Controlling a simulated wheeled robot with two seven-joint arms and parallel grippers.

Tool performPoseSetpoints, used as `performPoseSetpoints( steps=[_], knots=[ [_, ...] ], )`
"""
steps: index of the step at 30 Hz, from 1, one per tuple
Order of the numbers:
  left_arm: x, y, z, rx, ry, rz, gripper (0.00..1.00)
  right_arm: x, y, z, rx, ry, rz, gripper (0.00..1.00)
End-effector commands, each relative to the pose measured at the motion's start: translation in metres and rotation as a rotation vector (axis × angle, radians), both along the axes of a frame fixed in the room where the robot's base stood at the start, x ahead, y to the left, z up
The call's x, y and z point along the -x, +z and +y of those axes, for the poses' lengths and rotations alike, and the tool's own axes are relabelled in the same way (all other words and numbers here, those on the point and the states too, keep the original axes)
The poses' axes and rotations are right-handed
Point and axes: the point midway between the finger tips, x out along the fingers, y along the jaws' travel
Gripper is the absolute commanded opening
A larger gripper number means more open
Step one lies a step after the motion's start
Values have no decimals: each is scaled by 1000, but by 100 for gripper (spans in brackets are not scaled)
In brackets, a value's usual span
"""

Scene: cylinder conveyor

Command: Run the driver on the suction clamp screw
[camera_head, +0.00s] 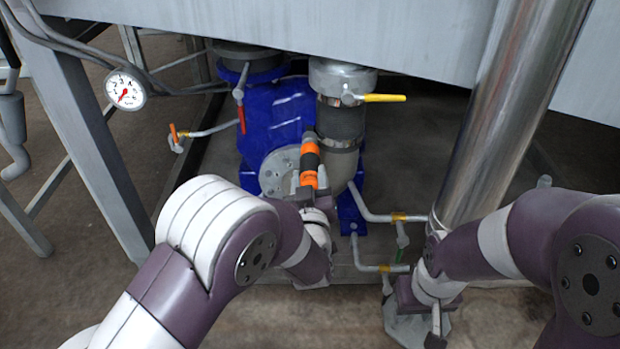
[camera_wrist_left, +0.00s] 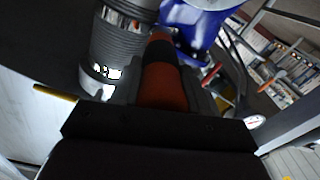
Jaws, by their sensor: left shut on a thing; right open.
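My left gripper (camera_head: 308,190) is shut on an orange and black driver (camera_head: 309,167), held upright with its dark nose upward. The driver also shows between the fingers in the left wrist view (camera_wrist_left: 164,86). The ribbed suction hose (camera_head: 341,121) stands just right of the driver's nose, with a metal clamp near its top (camera_head: 347,98) and another lower down (camera_head: 342,143). The nose is close to the lower clamp; I cannot tell if they touch. The clamp screw is not clear. My right gripper (camera_head: 436,326) is open and low at the right, apart from the hose.
The blue pump (camera_head: 280,115) stands behind the driver. A yellow-handled lever (camera_head: 385,97) sticks out right of the hose top; a red-handled one (camera_head: 241,118) hangs left. Thin pipes (camera_head: 375,216) run low at right. A shiny column (camera_head: 505,110) and tank edge bound the space.

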Motion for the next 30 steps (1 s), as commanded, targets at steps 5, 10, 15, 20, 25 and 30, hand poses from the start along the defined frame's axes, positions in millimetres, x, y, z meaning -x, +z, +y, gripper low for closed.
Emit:
performPoseSetpoints(
  steps=[5,10,15,20,25,30],
  knots=[
    [0,1,0,1,0,-3,0,0,0,0,0,0,0,43],
    [-1,1,0,1,0,-3,0,0,0,0,0,0,0,43],
    [-3,1,0,1,0,-3,0,0,1,0,0,0,0,43],
    [-3,1,0,1,0,-4,0,0,1,0,0,0,0,43],
    [-2,2,0,1,0,-3,0,0,2,0,0,0,0,43],
    [8,2,-1,0,-1,-3,0,0,5,0,0,0,0,43]
  ],
)
